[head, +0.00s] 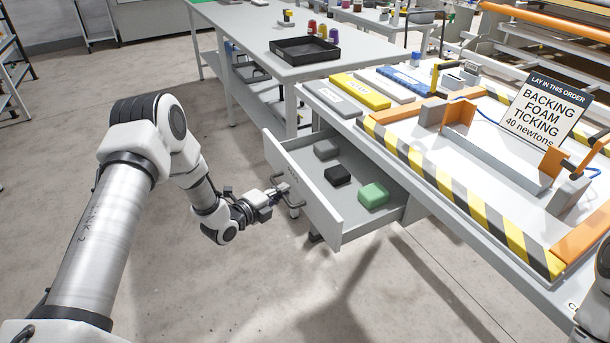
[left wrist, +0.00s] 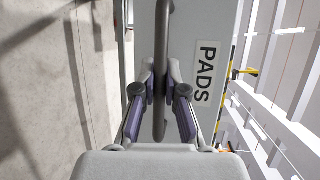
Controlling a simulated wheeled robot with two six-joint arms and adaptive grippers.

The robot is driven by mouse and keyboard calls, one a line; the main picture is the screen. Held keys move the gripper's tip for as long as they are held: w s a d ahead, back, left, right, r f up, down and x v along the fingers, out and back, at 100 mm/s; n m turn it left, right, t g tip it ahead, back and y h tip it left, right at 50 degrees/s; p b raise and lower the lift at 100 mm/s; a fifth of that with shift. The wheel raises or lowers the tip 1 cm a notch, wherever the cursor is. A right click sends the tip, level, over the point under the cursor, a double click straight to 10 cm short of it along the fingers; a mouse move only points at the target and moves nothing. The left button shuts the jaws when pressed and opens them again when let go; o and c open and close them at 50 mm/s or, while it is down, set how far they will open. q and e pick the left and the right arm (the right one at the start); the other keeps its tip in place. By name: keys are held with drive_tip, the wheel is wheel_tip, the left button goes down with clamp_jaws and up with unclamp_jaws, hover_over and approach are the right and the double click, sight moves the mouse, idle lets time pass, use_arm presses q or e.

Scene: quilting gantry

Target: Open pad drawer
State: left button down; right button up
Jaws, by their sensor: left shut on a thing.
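The pad drawer (head: 304,198) is a light grey drawer pulled out from under the workbench in the head view. Inside lie a grey pad (head: 326,149), a black pad (head: 337,175) and a green pad (head: 373,195), apart from one another. My left gripper (head: 281,196) is at the drawer's front. In the left wrist view its fingers (left wrist: 160,92) are shut on the dark bar handle (left wrist: 162,35), beside a white label (left wrist: 204,74) reading PADS. My right gripper does not show; only a bit of my right arm is at the lower right edge.
The bench (head: 330,100) above the drawer has a yellow-and-black striped edge (head: 460,195) and a sign (head: 545,108). A table (head: 245,40) with a black tray (head: 304,50) stands behind. The floor in front of the drawer is clear.

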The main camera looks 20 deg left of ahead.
use_arm(q)
drive_tip(key=s+a+p, duration=0.2)
drive_tip(key=s+a, duration=0.2)
drive_tip(key=s, duration=0.1)
drive_tip(key=shift+s, duration=0.1)
drive_tip(key=c, duration=1.2)
unclamp_jaws()
drive_tip(key=v, duration=1.2)
